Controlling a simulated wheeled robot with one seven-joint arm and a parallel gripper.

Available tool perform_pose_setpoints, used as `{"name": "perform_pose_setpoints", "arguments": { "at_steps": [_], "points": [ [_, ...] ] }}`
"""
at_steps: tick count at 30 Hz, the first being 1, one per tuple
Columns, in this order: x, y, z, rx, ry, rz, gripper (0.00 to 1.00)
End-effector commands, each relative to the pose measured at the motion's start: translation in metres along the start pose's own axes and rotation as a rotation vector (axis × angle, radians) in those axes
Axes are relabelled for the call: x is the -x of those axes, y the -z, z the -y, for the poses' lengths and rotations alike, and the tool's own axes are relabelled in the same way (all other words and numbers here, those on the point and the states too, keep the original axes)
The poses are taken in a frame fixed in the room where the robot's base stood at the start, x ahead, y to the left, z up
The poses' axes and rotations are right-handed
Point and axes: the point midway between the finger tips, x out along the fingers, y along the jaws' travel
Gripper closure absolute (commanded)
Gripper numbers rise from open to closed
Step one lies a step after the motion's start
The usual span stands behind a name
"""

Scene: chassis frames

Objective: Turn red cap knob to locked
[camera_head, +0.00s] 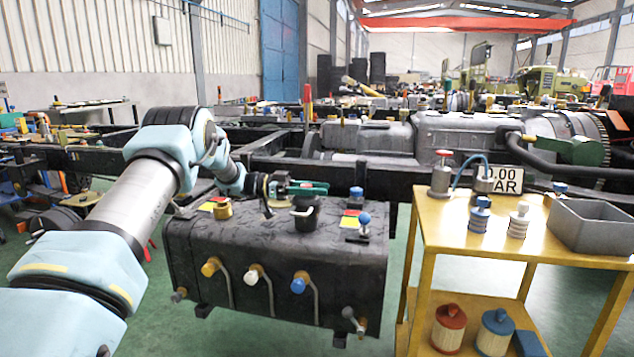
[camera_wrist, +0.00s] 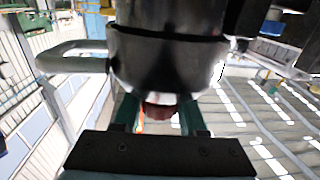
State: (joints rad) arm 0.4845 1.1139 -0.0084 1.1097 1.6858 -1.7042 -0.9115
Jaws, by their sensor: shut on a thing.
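My gripper (camera_head: 302,188) is at the end of my arm, over the top of a black tank (camera_head: 330,265) in the head view. In the wrist view its two green fingers (camera_wrist: 160,118) stand on either side of a small dark red piece, the red cap knob (camera_wrist: 161,108), and are shut on it. Only a little of the knob shows, below a large round metal part (camera_wrist: 165,62) with a side loop. A black round fitting (camera_head: 305,214) stands just below the fingers. The knob's angle and any lock mark cannot be read.
The tank top also bears a brass fitting (camera_head: 222,209) and a blue knob (camera_head: 365,219). Several capped hoses hang on its front. A yellow cart (camera_head: 560,254) at the right carries a red-topped fitting (camera_head: 443,168), filters and a grey bin (camera_head: 592,226). Chassis rails lie behind.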

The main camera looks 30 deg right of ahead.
Motion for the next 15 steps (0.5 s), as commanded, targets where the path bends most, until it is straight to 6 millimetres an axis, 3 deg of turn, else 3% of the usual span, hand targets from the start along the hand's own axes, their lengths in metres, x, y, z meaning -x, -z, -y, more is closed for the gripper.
{"name": "perform_pose_setpoints", "arguments": {
  "at_steps": [15],
  "points": [
    [0.0002,-0.0011,-0.0084,-0.002,-0.277,-0.001,1.0]
  ]
}}
